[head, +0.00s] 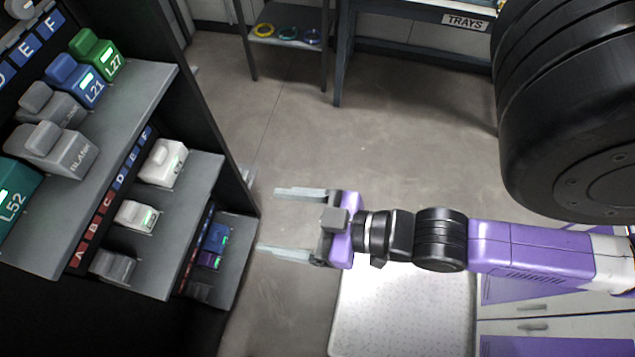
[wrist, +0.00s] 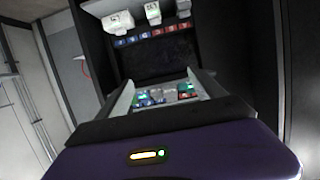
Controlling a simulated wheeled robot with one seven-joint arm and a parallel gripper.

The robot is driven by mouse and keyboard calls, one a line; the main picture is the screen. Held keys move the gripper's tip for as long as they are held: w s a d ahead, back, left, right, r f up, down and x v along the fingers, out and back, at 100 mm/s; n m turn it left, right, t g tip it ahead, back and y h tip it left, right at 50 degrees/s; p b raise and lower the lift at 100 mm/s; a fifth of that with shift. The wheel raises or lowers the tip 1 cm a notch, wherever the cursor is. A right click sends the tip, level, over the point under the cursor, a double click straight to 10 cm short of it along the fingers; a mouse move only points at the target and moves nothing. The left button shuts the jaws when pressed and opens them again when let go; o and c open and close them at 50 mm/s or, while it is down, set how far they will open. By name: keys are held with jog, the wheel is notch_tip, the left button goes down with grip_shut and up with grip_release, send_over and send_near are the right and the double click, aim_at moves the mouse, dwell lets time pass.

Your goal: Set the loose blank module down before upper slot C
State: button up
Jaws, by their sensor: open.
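Two grey blank modules stand on the upper shelf (head: 128,110) in the head view. The nearer blank module (head: 65,152), lettered BLANK, stands out of line with the row, closer to the shelf's front edge; the other blank module (head: 50,107) sits farther back. Upper letters D, E and F show; upper letter C is outside the picture or hidden. My gripper (head: 268,219) is open and empty, well right of the rack, above the floor.
The upper shelf also holds teal L52 (head: 14,203), blue L21 (head: 78,82) and green L27 (head: 97,54). The middle shelf (head: 195,180) holds white and grey modules, the lower shelf (head: 228,265) several more. Open floor (head: 300,130) lies between rack and gripper.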

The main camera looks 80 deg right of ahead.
jog(key=v, duration=0.6)
jog(key=shift+s, duration=0.4)
jog(key=shift+d+f, duration=0.1)
jog(key=shift+f, duration=0.1)
notch_tip(320, 180, down, 4)
jog(key=b, duration=0.4)
